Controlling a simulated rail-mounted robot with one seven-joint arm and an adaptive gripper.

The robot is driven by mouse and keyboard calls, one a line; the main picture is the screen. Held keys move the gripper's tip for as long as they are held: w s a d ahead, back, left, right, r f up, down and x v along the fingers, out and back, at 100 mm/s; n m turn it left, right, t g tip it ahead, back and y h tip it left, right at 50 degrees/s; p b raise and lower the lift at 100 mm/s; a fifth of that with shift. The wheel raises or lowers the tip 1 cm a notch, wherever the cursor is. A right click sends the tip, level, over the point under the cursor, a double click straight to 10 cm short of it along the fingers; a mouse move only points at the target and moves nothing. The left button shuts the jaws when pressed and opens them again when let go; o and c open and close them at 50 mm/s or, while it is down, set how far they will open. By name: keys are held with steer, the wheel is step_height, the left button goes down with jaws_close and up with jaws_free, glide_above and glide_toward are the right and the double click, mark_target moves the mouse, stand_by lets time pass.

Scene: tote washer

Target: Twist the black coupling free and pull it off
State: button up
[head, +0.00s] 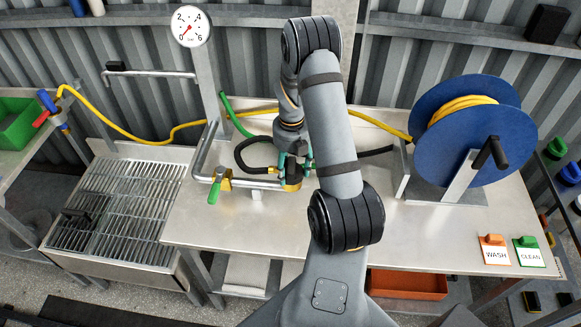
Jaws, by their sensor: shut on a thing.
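The black coupling (293,173) sits at the right end of the steel pipe, against a brass-coloured fitting (291,186) just above the table. My gripper (294,163) points down over it, with its teal fingers on either side, shut on the coupling. The fingers and my wrist partly hide the coupling. A black hose (241,152) curves behind and to the left of the gripper. A dark length of hose (375,152) also shows to the right of my arm. Whether the coupling has turned on its fitting is too small to tell.
A green-handled valve (217,184) sits on the pipe (201,157) to the left. The gauge (190,27) points near 0. A blue reel (467,130) with yellow hose stands at the right. WASH (495,250) and CLEAN (530,250) tags lie at front right. The steel table's (430,232) front right is mostly clear.

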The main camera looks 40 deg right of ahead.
steer(key=shift+r+p, duration=2.2)
steer(key=shift+r, duration=0.4)
